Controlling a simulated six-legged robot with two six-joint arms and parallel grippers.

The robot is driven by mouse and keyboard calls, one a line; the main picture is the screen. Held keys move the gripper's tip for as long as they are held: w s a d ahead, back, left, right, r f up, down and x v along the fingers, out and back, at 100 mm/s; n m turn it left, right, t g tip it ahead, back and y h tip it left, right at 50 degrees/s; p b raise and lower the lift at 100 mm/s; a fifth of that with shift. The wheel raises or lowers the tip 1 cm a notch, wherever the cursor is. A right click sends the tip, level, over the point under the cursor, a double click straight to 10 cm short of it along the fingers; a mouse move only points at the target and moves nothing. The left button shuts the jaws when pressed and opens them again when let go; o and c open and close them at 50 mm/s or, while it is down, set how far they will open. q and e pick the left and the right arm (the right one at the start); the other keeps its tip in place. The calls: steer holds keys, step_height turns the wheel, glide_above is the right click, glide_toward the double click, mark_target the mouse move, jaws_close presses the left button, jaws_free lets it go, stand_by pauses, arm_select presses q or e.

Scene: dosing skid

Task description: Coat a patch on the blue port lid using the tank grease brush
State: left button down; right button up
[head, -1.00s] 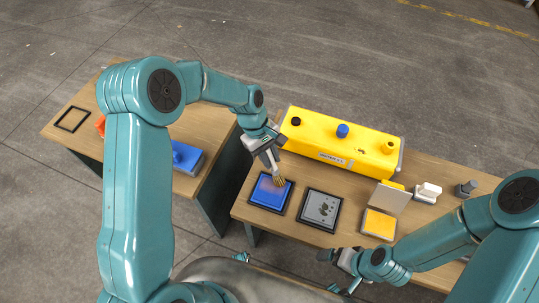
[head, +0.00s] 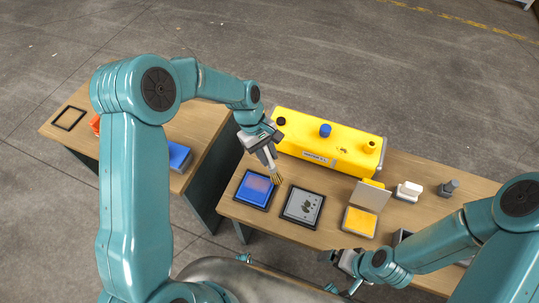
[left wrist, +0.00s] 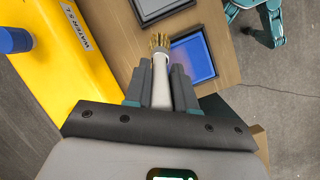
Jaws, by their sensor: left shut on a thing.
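My left gripper (head: 265,158) is shut on the brush (head: 273,171), a pale handle with tan bristles. The bristles point down, just right of the blue port lid (head: 249,197). The lid is a blue square in a dark frame on the table, with a paler pinkish patch on its upper part. In the left wrist view the brush (left wrist: 160,68) sits between the fingers, and the lid (left wrist: 207,68) lies to its right. I cannot tell whether the bristles touch anything. My right gripper (head: 344,258) is near the table's front edge; its jaw opening is unclear.
A yellow tank (head: 340,150) with a blue cap (head: 325,130) stands behind. A grey framed panel (head: 302,207) lies right of the lid. An open box with a yellow pad (head: 359,221) and a white item (head: 408,191) are farther right. A second table (head: 140,125) stands left.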

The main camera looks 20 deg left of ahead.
mark_target(266, 147)
arm_select(q)
steer(key=shift+p+v, duration=0.6)
steer(key=shift+v, duration=0.25)
steer(key=shift+d+r+p, duration=0.2)
steer(key=shift+r+p, duration=0.35)
steer(key=shift+r, duration=0.35)
steer(key=shift+r+p, duration=0.5)
steer(key=shift+r, duration=0.15)
steer(key=shift+d, duration=0.1)
